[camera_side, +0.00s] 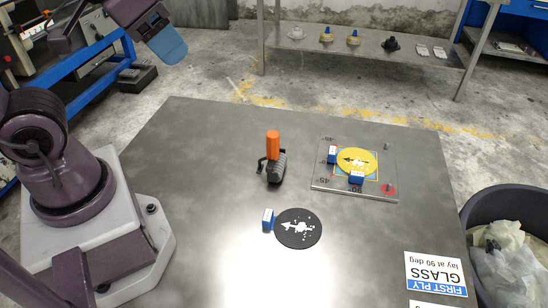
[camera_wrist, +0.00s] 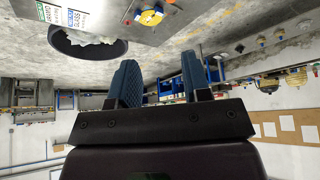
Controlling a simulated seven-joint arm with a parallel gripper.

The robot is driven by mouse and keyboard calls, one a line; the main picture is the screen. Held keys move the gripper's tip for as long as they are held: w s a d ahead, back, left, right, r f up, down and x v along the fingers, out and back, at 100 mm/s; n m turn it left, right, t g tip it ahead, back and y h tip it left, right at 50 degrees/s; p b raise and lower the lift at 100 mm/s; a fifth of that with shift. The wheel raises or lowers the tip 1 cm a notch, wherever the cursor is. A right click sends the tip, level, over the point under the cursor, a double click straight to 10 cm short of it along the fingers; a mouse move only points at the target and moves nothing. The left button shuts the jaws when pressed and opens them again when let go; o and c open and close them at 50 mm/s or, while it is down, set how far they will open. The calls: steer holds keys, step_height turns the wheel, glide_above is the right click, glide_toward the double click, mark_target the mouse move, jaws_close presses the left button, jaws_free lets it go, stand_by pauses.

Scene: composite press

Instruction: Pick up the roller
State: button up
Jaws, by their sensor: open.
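The roller stands on the grey metal table in the side view, with an orange handle (camera_side: 273,145) and a dark ribbed roller head (camera_side: 277,167). My gripper (camera_side: 168,46) is high at the upper left of that view, well apart from the roller. In the wrist view my gripper (camera_wrist: 161,75) shows two blue fingers spread apart with nothing between them.
A plate (camera_side: 325,177) right of the roller bears a yellow disc (camera_side: 350,161) and blue blocks. A black disc (camera_side: 304,229) with a blue block (camera_side: 268,219) lies in front. A GLASS card (camera_side: 435,274) and a bin (camera_side: 480,215) are at right. The table's left part is clear.

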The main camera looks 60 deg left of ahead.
steer(key=o, duration=0.3)
